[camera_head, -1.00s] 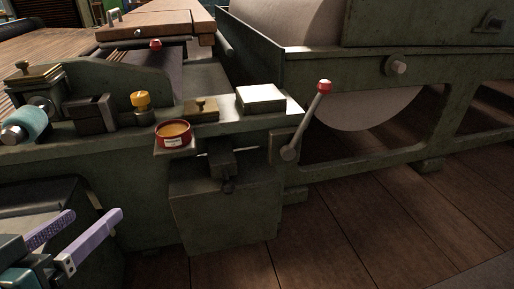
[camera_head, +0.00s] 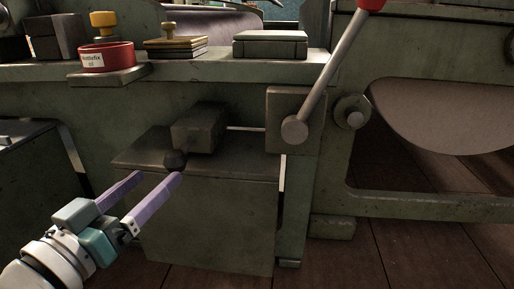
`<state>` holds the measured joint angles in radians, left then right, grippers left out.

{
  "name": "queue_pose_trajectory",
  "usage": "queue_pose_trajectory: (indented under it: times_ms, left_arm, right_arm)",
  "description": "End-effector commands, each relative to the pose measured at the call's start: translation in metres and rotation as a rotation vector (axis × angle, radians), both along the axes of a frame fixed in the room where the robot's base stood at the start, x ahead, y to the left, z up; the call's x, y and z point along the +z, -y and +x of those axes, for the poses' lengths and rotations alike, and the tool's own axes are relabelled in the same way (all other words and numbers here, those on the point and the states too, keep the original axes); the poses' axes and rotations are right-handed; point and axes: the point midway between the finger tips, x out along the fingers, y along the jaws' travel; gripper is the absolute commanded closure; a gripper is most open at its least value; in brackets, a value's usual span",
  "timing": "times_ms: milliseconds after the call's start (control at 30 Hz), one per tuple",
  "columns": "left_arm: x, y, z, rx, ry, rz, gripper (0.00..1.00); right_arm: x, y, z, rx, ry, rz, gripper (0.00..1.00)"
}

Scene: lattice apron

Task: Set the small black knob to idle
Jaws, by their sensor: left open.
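The small black knob (camera_head: 175,160) sits on the front of a dark box-shaped housing (camera_head: 200,128) on the green machine. My left gripper (camera_head: 156,178) is open, with two purple fingers pointing up and to the right at the knob. The right fingertip is close below the knob in the picture; I cannot tell whether it touches. The left fingertip is apart from it, to the left. No setting marks around the knob can be read. My right gripper does not show.
A long lever (camera_head: 325,75) with a red ball top stands right of the housing. A red tin (camera_head: 106,58), a stack of brass-knobbed plates (camera_head: 176,46) and a pale block (camera_head: 270,44) rest on the ledge above. A large box panel (camera_head: 210,220) lies below the knob. Wooden floor is at lower right.

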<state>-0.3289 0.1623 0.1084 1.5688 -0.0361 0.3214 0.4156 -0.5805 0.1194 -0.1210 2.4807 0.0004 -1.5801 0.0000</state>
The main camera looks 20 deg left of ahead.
Motion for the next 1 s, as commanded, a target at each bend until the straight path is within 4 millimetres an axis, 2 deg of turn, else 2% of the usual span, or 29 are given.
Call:
queue_pose_trajectory:
  times_ms: [33, 300, 500, 733, 1000]
  left_arm:
    - [-0.003, 0.000, 0.012, -0.001, 0.006, 0.000, 0.20]
    - [-0.003, -0.002, 0.057, -0.002, 0.002, 0.001, 0.20]
    - [-0.002, -0.002, 0.069, 0.000, -0.001, 0.001, 0.20]
    - [-0.001, -0.002, 0.070, 0.000, -0.002, 0.001, 0.20]
    - [-0.001, -0.002, 0.069, 0.000, -0.002, 0.000, 0.51]
  right_arm:
    - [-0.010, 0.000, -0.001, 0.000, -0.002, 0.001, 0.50]
    - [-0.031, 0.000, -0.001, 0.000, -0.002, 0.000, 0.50]
    - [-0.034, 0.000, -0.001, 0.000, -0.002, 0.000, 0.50]
    - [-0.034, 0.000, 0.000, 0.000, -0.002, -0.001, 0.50]
    - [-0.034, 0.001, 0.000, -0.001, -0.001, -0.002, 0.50]
